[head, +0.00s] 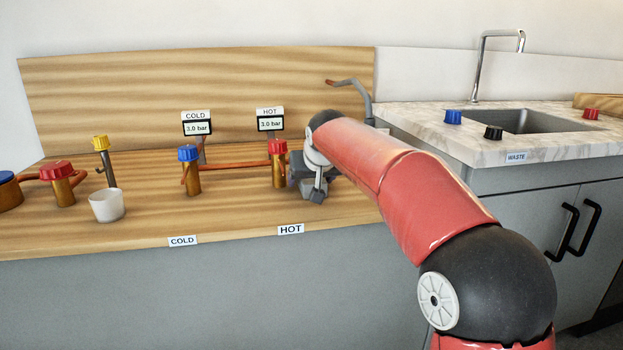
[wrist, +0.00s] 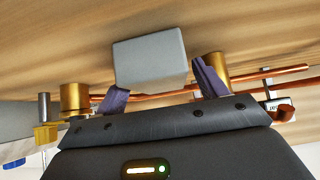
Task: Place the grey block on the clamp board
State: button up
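The grey block (wrist: 149,62) is a plain box in the wrist view, in front of my gripper (wrist: 160,82). My gripper's two dark purple fingers are apart. The left finger's tip meets the block's lower left corner in the picture, and the right finger is close beside its right edge. I cannot tell whether they press on it. In the head view my gripper (head: 318,186) is low over the wooden counter, just right of the red-capped HOT valve (head: 278,162). A grey shape there is partly hidden by my arm. I cannot make out the clamp board.
A blue-capped COLD valve (head: 189,170), a white cup (head: 107,204) and a yellow-capped tap (head: 102,150) stand on the wooden counter (head: 230,217). Pressure displays (head: 270,124) and copper pipes are behind. A sink (head: 535,120) is at the right. The counter's front middle is clear.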

jog(key=shift+r, duration=0.25)
jog(key=v, duration=1.2)
